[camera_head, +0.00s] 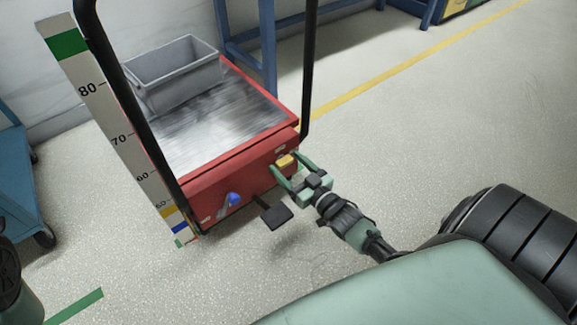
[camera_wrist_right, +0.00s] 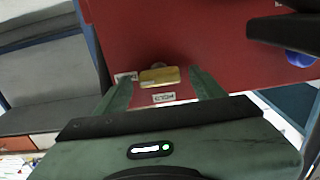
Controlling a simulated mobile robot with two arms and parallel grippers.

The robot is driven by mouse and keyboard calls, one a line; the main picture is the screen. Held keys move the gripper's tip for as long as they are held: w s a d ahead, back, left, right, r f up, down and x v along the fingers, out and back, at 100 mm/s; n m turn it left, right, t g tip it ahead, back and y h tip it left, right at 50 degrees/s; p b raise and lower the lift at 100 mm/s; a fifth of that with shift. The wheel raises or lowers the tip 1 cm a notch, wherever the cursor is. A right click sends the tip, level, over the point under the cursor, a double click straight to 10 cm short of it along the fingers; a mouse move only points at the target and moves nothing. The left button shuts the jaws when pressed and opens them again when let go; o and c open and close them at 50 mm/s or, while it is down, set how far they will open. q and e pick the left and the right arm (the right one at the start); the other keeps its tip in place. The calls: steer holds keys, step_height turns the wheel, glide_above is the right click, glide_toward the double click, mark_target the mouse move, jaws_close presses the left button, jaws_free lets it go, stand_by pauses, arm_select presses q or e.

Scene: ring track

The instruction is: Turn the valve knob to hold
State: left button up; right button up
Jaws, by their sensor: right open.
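The valve knob (camera_head: 285,161) is a small yellow bar on the red end face of a lift cart (camera_head: 225,180), near its right corner. In the right wrist view the knob (camera_wrist_right: 160,77) lies roughly level, with one white label by its left end and another below it. I cannot read the labels surely. My right gripper (camera_head: 287,163) is open, with its green fingers on either side of the knob. In the wrist view the fingers (camera_wrist_right: 160,80) stand apart from the knob, with red face showing between. My left gripper is not in view.
A blue ball handle (camera_head: 232,199) and a black pedal (camera_head: 275,212) stick out from the cart's end, left of my right gripper. A grey bin (camera_head: 175,75) stands on the metal platform. Black handle posts (camera_head: 310,60) rise at the cart's sides.

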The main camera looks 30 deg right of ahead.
steer(key=shift+w, duration=0.1)
steer(key=c, duration=1.4)
steer(key=shift+o, duration=0.2)
